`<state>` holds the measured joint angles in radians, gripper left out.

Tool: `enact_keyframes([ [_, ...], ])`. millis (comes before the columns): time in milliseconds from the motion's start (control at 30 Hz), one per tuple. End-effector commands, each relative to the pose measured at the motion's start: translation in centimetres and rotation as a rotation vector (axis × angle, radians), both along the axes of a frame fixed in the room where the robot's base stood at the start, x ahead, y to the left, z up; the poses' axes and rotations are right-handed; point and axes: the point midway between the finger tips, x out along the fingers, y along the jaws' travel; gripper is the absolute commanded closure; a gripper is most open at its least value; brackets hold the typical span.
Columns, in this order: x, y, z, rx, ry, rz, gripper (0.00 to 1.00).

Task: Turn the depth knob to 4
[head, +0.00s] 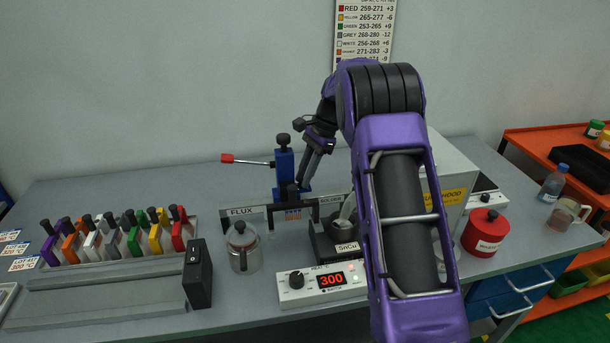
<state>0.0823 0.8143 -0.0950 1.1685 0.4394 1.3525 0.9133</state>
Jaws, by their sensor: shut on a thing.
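A blue upright stand (285,172) with a black knob on top and a red-tipped lever (228,159) stands behind the FLUX and SOLDER signs. My gripper (303,186) points down at the stand's lower right side, its fingers closed on what looks like the dark depth knob (291,189) low on the stand. The fingers hide part of this spot. The knob's scale and pointer are too small to read.
The FLUX jar (243,250), the heater box (320,286) showing 300 and the SnCu pot (345,247) stand in front. Coloured holders (130,235) fill a rack at left. A red WASTE can (485,234) is at right. My arm hides the bench's middle right.

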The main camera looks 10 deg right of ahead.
Motion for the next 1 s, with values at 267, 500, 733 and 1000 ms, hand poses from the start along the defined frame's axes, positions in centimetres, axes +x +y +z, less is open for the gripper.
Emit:
enact_keyframes([
  [267,0.12,0.03,0.09,0.001,-0.002,0.085,1.00],
  [500,0.13,0.06,0.09,0.001,-0.003,0.101,1.00],
  [733,0.14,0.07,0.09,0.001,-0.003,0.099,1.00],
  [1000,0.11,0.07,0.06,0.001,-0.002,0.099,0.47],
])
